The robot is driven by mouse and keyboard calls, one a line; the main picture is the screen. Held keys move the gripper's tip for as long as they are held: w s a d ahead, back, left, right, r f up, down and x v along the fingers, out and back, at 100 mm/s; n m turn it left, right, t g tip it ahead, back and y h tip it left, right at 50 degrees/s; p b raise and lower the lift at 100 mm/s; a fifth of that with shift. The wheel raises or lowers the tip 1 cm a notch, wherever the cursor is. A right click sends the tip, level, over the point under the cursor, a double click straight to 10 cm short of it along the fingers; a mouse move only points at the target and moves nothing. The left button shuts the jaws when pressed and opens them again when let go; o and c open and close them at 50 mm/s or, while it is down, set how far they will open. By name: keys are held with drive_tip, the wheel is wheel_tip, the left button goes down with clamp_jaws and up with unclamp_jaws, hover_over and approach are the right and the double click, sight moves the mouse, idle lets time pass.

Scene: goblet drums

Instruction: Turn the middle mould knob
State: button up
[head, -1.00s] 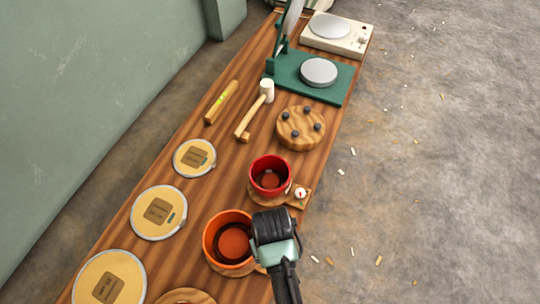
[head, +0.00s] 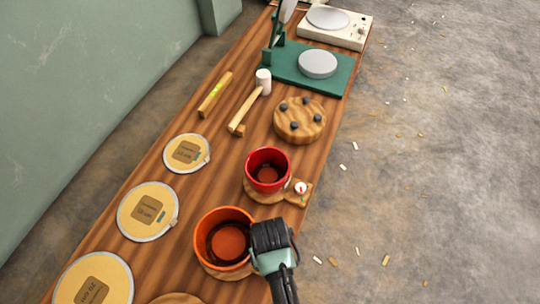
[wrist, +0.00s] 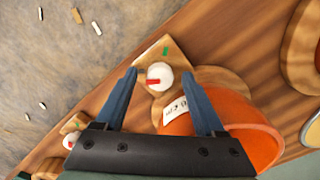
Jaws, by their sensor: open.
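The orange mould (head: 226,240) stands on a wooden base between the red mould (head: 268,168) and the wooden disc at the bottom edge. Its knob (wrist: 158,70), white with a red pointer, sits on the base's corner in the wrist view. The pointer lies roughly sideways, toward the left. A green mark (wrist: 166,50) is on the wood above the knob. My gripper (wrist: 159,78) is open, with one finger to each side of the knob in the picture; I cannot tell the height gap. In the head view my gripper (head: 272,248) hides this knob.
The red mould's own knob (head: 300,188) is close by. Round yellow skins (head: 148,211), a mallet (head: 248,105), a wooden disc with dark pegs (head: 300,120) and a green press (head: 335,75) share the bench. Floor right of the bench is open, with scattered chips.

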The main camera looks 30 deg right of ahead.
clamp_jaws()
